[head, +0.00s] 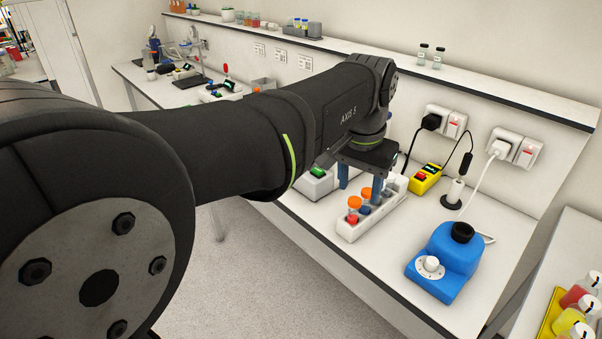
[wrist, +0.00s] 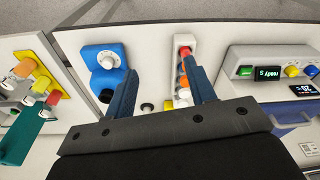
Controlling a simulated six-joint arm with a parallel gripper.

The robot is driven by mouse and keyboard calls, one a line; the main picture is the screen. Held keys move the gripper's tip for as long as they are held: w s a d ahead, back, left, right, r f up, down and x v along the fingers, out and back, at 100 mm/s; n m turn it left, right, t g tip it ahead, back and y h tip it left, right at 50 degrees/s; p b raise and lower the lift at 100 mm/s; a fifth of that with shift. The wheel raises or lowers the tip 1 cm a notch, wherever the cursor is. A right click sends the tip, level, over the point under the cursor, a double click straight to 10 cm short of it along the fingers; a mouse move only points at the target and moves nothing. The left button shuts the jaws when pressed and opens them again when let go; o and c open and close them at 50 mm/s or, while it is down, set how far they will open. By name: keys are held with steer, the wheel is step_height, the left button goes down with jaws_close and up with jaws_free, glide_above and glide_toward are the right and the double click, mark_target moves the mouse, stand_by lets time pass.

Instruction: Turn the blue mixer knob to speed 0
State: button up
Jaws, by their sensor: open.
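The blue mixer (head: 458,252) stands on the right part of the bench in the head view, with a black round cup on top. Its white knob (head: 431,264) sits on a pale dial at the front left; the pointer setting is too small to read. The mixer (wrist: 92,54) and its knob (wrist: 108,61) also show left of the fingers in the wrist view. My gripper (head: 360,194) is open and points down over the tube rack, left of the mixer and apart from the knob. Both blue fingers show in the wrist view (wrist: 160,68), with nothing held between them.
Behind are a yellow box with a red button (head: 425,178), a plug and cables (head: 468,195). A yellow tray with bottles (head: 557,312) stands on a separate surface at right. Bench space between rack and mixer is clear.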

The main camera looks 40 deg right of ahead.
steer(key=s+d+m, duration=0.2)
steer(key=s+d, duration=0.4)
steer(key=d, duration=0.1)
steer(key=m+y, duration=0.2)
glide_toward(433, 260)
step_height(433, 260, down, 9)
steer(key=shift+w+a, duration=0.15)
steer(key=c, duration=1)
